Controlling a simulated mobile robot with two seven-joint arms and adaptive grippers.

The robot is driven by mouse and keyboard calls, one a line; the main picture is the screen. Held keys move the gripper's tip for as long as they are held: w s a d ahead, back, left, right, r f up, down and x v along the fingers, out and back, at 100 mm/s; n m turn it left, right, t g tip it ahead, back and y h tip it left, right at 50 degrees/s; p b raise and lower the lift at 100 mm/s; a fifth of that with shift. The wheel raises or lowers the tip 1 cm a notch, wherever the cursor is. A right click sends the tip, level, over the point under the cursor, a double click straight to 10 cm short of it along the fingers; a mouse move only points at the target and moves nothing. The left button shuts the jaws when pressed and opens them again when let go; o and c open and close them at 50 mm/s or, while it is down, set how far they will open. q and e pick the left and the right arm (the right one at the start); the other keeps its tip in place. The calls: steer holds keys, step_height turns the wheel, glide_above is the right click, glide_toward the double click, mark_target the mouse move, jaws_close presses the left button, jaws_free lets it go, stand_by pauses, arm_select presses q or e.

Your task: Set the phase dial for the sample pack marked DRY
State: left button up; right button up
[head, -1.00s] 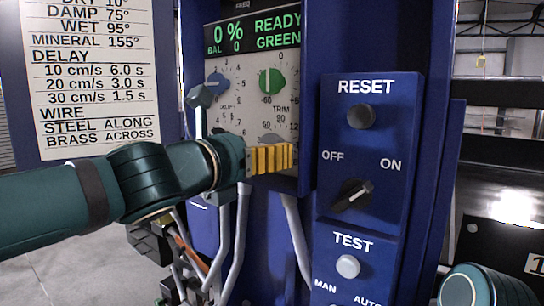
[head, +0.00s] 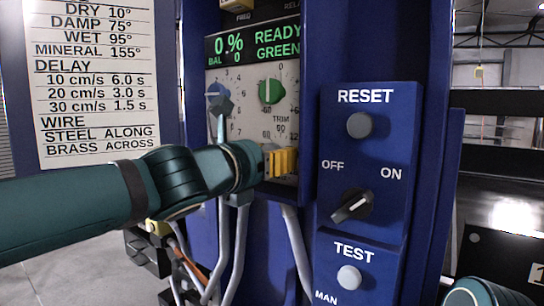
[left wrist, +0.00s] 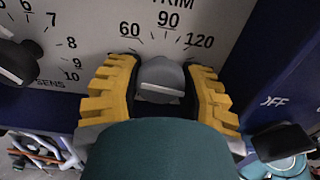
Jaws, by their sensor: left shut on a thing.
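The grey dial (left wrist: 162,75) sits low on the panel under a 60, 90, 120 scale. In the left wrist view my left gripper's yellow fingers stand on either side of it and are shut on it. In the head view my left gripper (head: 283,162) is at the panel's lower edge and hides most of the dial. The dial's pointer is not readable. The chart (head: 95,85) at the left reads DRY 10°, DAMP 75°, WET 95°, MINERAL 155°. The DRY pack is not seen. My right gripper is not in view.
To the right, the blue box carries RESET (head: 359,125), an OFF/ON switch (head: 351,205) and TEST (head: 349,277). Grey pipes (head: 296,245) hang below.

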arm_select(q)
steer(key=shift+n, duration=0.3)
